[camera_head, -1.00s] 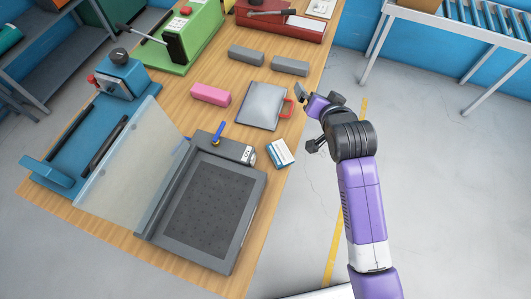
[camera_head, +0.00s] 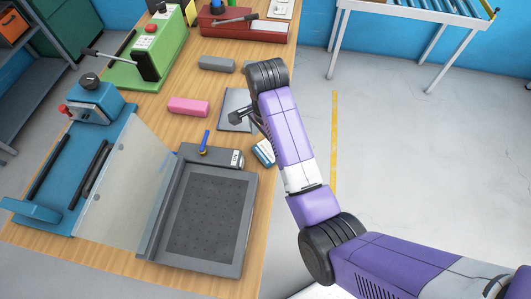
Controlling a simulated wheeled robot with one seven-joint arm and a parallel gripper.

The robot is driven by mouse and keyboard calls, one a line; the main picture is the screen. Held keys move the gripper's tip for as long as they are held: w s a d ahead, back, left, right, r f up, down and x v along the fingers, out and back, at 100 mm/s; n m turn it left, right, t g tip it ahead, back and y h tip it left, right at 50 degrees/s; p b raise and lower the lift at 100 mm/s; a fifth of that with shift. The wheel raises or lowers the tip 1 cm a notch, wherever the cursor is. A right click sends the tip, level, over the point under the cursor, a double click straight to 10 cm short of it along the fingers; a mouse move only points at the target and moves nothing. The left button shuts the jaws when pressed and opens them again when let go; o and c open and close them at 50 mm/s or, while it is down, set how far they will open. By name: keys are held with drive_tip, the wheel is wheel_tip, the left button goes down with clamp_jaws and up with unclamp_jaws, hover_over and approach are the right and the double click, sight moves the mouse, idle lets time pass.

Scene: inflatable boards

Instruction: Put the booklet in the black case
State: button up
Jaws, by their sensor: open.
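A small white and blue item (camera_head: 263,152), which may be the booklet, lies near the table's right edge, partly covered by my arm. A flat dark grey unit (camera_head: 248,225) with a perforated bed and a raised clear lid stands at the front. A thin grey flat piece (camera_head: 233,103) lies behind it, partly hidden by my arm. I cannot tell which of these two is the black case. My gripper (camera_head: 248,120) is open over the right side of the grey piece, mostly hidden behind my arm. I see nothing held in it.
A pink block (camera_head: 188,107) and a grey block (camera_head: 216,63) lie on the wooden table (camera_head: 165,137).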

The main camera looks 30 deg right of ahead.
sight(267, 152)
drive_tip(key=shift+w+d+f+p, duration=0.15)
drive_tip(key=shift+f+p, duration=0.2)
drive_tip(key=shift+f, duration=1)
drive_tip(key=shift+w+f+p, duration=0.15)
drive_tip(key=shift+f+p, duration=0.15)
drive_tip(key=shift+f, duration=1.05)
drive_tip(key=c, duration=1.5)
drive_tip(key=shift+c, duration=0.2)
drive_tip(key=shift+r, duration=0.2)
